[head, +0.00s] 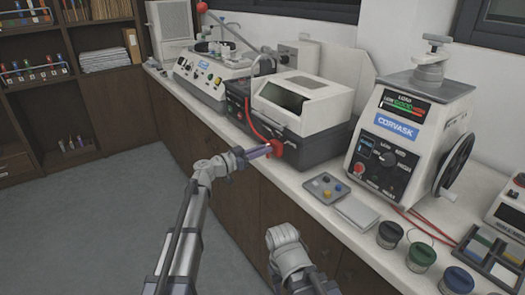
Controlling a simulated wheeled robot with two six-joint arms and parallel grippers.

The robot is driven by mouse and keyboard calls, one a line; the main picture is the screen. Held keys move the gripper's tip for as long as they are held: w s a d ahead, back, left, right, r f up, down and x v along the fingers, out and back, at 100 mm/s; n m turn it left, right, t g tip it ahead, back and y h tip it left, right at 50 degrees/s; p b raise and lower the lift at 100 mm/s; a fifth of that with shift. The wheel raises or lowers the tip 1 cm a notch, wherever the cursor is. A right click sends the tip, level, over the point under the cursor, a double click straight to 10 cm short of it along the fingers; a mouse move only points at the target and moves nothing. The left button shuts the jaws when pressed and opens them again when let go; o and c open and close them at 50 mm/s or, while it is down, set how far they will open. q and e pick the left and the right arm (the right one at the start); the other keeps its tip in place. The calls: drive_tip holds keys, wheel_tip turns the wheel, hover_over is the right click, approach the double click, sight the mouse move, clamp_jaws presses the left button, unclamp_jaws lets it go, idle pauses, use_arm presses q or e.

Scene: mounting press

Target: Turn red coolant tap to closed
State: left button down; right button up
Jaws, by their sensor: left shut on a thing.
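The red coolant tap (277,149) is on the front of the dark-based machine with the white hood (300,97), at the counter's front edge. My left gripper (268,150) reaches it from the left, with its fingers shut on the red tap. The fingers partly cover the tap, and its exact turn angle is too small to tell. A red hose (250,122) runs down the machine's front just above the tap. My right arm shows at the bottom middle, but its gripper cannot be made out.
The mounting press marked CORVASK (397,132) stands to the right. A small tray with coloured buttons (326,187) and a pale flat block (357,212) lie on the counter. Dark, green and blue jars (420,256) stand at the front right. The floor (90,225) at left is clear.

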use_arm(q)
drive_tip(key=shift+w+a+f+n, duration=0.1)
drive_tip(key=shift+n, duration=1.35)
drive_tip(key=shift+w+a+f+n, duration=0.1)
drive_tip(key=shift+w+n, duration=0.05)
drive_tip(key=shift+n, duration=1.25)
drive_tip(key=shift+w+a+f+n, duration=0.1)
drive_tip(key=shift+n, duration=1.35)
drive_tip(key=c, duration=0.9)
unclamp_jaws()
drive_tip(key=shift+v, duration=3.85)
